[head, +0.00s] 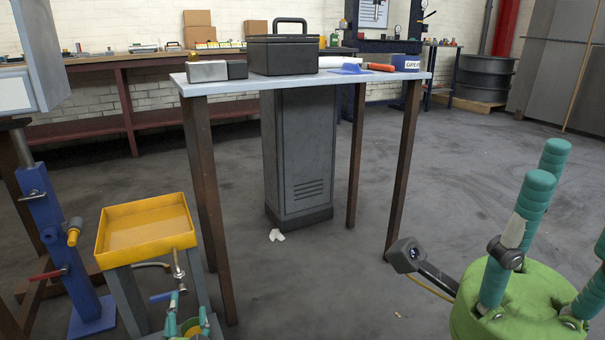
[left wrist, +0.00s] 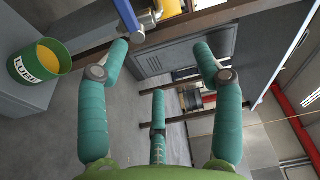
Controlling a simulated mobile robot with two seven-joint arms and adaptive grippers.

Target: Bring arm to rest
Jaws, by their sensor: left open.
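In the left wrist view the spread fingers (left wrist: 160,65) reach forward from the green palm, one at each side and a third at the lower middle. Floor and a grey locker show between them.
A table (head: 225,80) bears a black toolbox (head: 283,55); the grey locker (head: 298,150) stands below it. A yellow tray (head: 145,228) and blue post (head: 55,225) stand left. A green bucket marked LUBE (left wrist: 40,60) is at left. The floor right of the table is open.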

